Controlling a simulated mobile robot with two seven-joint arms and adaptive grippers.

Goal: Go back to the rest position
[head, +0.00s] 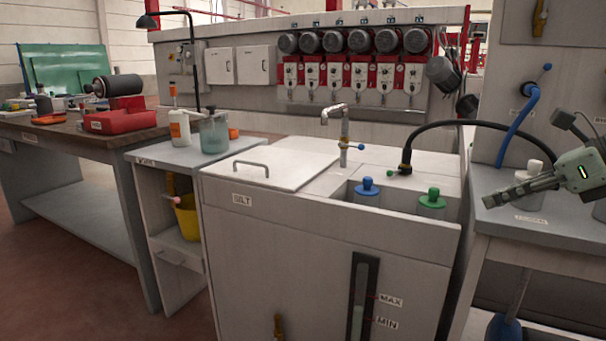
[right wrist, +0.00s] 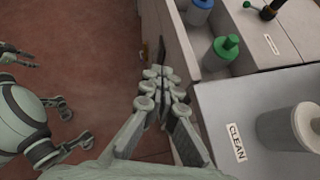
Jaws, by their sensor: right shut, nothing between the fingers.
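My right gripper (head: 488,200) comes in from the right edge in the head view and points left, above the grey side table. In the right wrist view its fingers (right wrist: 165,82) are together with nothing between them. It hangs clear of the surfaces around it. My left gripper is outside the head view. In the right wrist view what looks like my left gripper (right wrist: 36,59) is at the left edge above the floor, its thin fingers apart and empty.
The grey side table (right wrist: 215,95), labelled CLEAN, carries a white container (right wrist: 287,128) near my right gripper. The sink cabinet (head: 270,255) holds blue-capped (head: 367,190) and green-capped (head: 432,203) bottles. A black hose (head: 450,124) arches behind. Open floor (right wrist: 85,40) lies left in the wrist view.

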